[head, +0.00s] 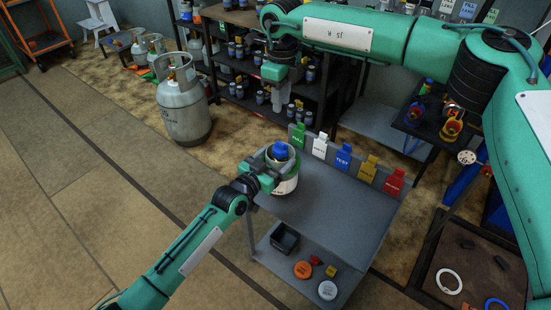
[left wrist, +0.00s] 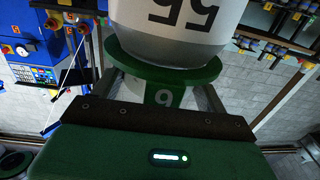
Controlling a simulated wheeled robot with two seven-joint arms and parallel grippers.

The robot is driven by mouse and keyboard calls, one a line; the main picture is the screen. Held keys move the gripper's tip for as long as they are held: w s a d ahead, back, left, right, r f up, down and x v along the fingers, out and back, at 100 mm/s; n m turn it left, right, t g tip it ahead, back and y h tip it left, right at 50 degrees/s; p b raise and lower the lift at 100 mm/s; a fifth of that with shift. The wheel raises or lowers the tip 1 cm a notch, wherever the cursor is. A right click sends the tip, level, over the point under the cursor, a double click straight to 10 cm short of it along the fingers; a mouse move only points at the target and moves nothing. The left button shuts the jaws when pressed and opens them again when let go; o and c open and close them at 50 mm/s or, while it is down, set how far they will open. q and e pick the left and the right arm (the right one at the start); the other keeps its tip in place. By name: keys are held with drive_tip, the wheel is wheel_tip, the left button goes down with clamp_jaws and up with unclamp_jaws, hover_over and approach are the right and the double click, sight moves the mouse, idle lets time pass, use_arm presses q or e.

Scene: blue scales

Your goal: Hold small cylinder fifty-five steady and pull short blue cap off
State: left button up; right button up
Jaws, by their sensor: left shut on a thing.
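The small cylinder fifty-five (head: 286,185) is grey-white and stands upright at the far left corner of the grey cart. In the left wrist view its white body (left wrist: 180,30) fills the top, with a dark "55". The short blue cap (head: 280,151) sits on its top. My left gripper (head: 270,170) is shut on the cylinder from the left, near its upper part. My right gripper (head: 282,95) hangs above and beyond the cylinder, pointing down, apart from the cap. Its finger opening is too small to tell.
The cart top (head: 325,205) is clear in front. Coloured tags (head: 343,155) stand along its back edge. A large gas cylinder (head: 183,105) stands behind left, beside a stocked shelf (head: 245,95).

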drive_tip(key=shift+m, duration=0.8)
wheel_tip(320, 180, down, 14)
drive_tip(key=shift+r, duration=0.1)
clamp_jaws()
drive_tip(key=shift+r, duration=0.7)
idle(0.3)
drive_tip(key=shift+r, duration=0.95)
